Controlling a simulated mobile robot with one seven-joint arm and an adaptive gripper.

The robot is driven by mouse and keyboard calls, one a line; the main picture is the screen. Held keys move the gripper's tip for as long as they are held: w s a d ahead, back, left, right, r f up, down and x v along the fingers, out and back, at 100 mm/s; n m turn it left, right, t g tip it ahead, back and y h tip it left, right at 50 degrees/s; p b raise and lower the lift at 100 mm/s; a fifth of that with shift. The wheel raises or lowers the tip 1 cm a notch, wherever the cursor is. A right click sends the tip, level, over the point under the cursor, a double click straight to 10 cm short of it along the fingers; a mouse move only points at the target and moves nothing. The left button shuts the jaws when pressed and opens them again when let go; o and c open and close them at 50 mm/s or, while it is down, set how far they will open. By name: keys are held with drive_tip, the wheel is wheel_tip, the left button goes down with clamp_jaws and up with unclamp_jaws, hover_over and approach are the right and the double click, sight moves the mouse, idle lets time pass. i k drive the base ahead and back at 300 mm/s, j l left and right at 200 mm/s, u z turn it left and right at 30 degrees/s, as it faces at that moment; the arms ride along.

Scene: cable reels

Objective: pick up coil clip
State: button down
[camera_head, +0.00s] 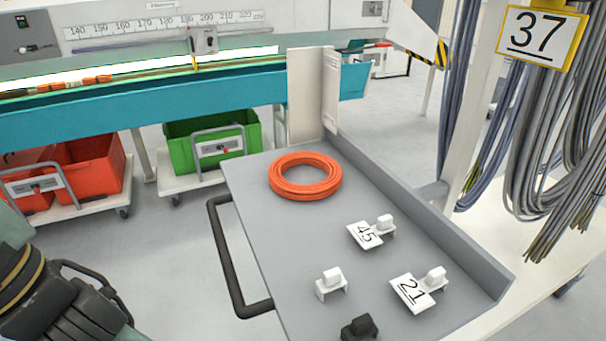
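Several small clips lie on the grey cart top (300,235). A white clip with tag 45 (372,231) lies right of centre, and a white clip with tag 21 (418,288) is nearer the front right. A white clip showing no number (331,283) stands to their left. A black clip (358,328) is at the bottom edge, partly cut off. I cannot tell which one is the coil clip. My gripper (80,302) is a dark shape at the lower left, off the cart and apart from all the clips. Its fingertips are not clear.
An orange cable coil (305,176) lies at the cart's far end. A black handle (232,265) sticks out on the left side, and a raised grey wall (420,215) runs along the right. Hanging cables (560,130) with a 37 sign (540,37) are at right.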

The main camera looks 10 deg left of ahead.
sight(332, 279)
drive_tip(key=u, duration=0.4)
drive_tip(key=l+u, duration=0.25)
drive_tip(key=u, duration=0.15)
drive_tip(key=k+l+u, duration=0.15)
drive_tip(key=u, duration=0.25)
drive_tip(key=k+l+u, duration=0.15)
drive_tip(key=l+u, duration=0.25)
drive_tip(key=k+l+u, duration=0.55)
drive_tip(key=k, duration=0.2)
drive_tip(key=k+l, duration=0.65)
drive_tip(key=i+l, duration=0.25)
drive_tip(key=l, duration=0.2)
drive_tip(key=i+l, duration=0.2)
drive_tip(key=l, duration=0.2)
